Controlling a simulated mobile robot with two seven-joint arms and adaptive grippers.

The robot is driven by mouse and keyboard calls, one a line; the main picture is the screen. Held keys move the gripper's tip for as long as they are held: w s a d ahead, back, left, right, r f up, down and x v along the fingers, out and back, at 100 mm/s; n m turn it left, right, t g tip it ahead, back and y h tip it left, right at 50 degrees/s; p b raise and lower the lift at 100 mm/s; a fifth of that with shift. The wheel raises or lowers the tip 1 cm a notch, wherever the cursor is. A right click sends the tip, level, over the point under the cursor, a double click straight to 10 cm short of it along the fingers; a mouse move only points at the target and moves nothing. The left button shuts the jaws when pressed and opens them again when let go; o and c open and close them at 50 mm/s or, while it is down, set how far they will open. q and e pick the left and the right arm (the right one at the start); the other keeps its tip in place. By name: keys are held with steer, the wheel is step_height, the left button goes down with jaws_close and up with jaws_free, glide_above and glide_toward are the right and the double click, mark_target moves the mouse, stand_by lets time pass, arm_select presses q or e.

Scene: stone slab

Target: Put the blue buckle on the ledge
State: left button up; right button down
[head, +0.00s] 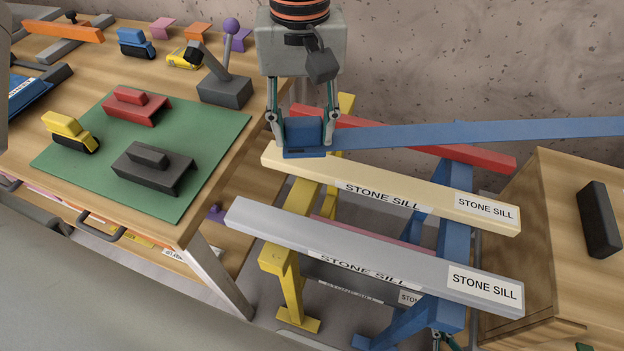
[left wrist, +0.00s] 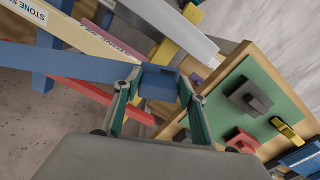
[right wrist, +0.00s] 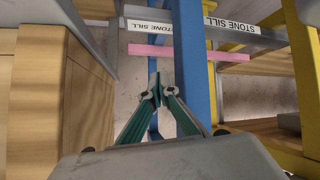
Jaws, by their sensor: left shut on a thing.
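My left gripper (head: 301,140) is shut on the blue buckle (head: 303,132), a blocky blue piece. A long flat blue bar (head: 480,132) runs from it to the right edge of the head view. The buckle also shows between the fingers in the left wrist view (left wrist: 158,84). It overlaps the left end of the cream sill (head: 400,194) in the head view; I cannot tell whether they touch. A grey sill (head: 375,255), also labelled "STONE SILL", lies nearer, and a red bar (head: 480,157) lies behind. My right gripper (right wrist: 157,92) is shut and empty, low below the sills.
Yellow supports (head: 283,265) and blue supports (head: 440,290) carry the sills. A workbench at left has a green mat (head: 90,165) with red, black and yellow pieces, and a grey joystick box (head: 225,90) near its right edge. A wooden cabinet (head: 570,235) with a black block stands at right.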

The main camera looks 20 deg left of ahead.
arm_select(q)
step_height(320, 180, down, 14)
steer(key=shift+f+b, duration=0.15)
steer(key=shift+b, duration=0.8)
steer(key=shift+f, duration=0.15)
steer(key=o, duration=1.1)
steer(key=shift+o, duration=0.2)
